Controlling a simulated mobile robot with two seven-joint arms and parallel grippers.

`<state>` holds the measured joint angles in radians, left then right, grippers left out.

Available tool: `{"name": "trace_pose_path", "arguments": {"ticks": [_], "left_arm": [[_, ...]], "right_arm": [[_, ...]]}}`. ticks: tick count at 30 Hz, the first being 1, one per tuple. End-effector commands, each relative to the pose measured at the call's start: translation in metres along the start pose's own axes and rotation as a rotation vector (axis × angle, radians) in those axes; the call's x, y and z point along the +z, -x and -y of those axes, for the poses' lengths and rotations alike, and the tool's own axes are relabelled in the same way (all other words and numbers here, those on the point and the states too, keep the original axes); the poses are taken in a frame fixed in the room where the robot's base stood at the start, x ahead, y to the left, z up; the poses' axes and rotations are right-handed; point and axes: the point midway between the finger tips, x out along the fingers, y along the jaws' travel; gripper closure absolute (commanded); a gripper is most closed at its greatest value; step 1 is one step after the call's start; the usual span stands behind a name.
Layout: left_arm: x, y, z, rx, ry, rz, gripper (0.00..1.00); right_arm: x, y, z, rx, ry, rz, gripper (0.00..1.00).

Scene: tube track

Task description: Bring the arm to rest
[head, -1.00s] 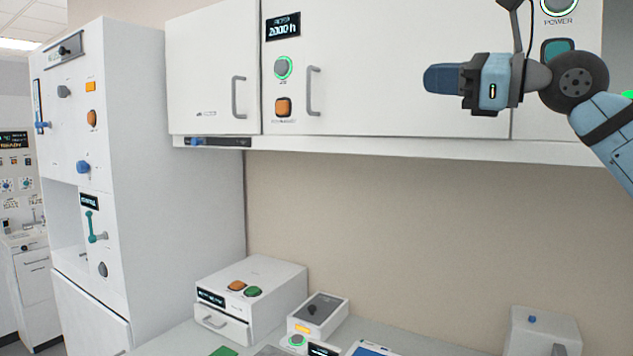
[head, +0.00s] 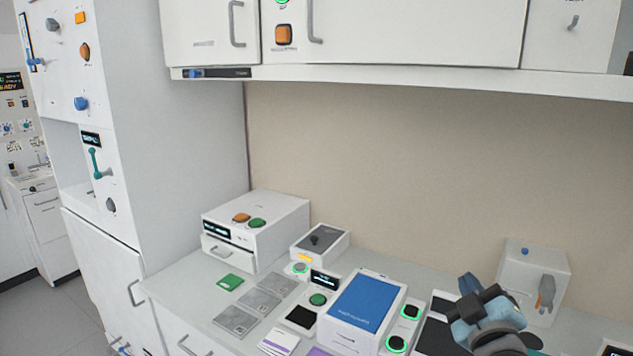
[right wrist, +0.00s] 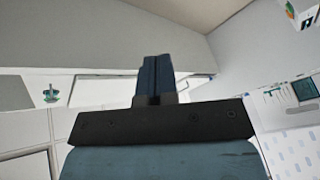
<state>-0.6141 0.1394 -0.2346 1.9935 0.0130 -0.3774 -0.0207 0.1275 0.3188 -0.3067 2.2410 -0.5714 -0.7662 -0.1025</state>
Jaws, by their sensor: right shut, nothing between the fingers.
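My right gripper (head: 468,284) is low at the right of the head view, above the bench top and in front of a white box. Its blue fingers are together with nothing between them. In the right wrist view the closed blue fingers (right wrist: 157,78) point up the picture, beyond the black gripper body. My left gripper is in neither view.
The bench (head: 190,292) carries a white box with a blue top (head: 361,302), a drawer unit (head: 255,229), a small box with a dark lid (head: 320,241) and several flat plates. A white box (head: 533,275) stands behind my gripper. Wall cabinets (head: 420,30) overhang the bench.

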Motion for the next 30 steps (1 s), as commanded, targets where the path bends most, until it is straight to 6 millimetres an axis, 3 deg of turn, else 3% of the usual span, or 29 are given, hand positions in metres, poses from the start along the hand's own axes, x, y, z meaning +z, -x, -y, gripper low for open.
{"name": "trace_pose_path", "arguments": {"ticks": [1, 3, 6, 9, 17, 27, 30], "left_arm": [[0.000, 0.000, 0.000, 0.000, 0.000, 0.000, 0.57], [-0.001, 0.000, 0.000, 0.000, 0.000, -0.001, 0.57], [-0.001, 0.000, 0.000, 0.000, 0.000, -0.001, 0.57], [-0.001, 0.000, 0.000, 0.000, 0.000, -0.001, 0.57], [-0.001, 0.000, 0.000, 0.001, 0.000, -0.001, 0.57], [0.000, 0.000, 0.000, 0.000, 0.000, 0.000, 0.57], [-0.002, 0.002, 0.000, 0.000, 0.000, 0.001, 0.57]], "right_arm": [[0.027, 0.021, 0.021, -0.073, -0.068, 0.108, 1.00], [0.061, 0.053, 0.047, -0.172, -0.157, 0.264, 1.00], [0.102, 0.106, 0.081, -0.311, -0.268, 0.482, 1.00], [0.128, 0.154, 0.103, -0.420, -0.345, 0.654, 1.00], [0.157, 0.243, 0.133, -0.603, -0.454, 0.944, 1.00], [0.167, 0.335, 0.146, -0.778, -0.535, 1.215, 1.00], [0.170, 0.322, 0.159, -0.765, -0.547, 1.153, 1.00]]}}
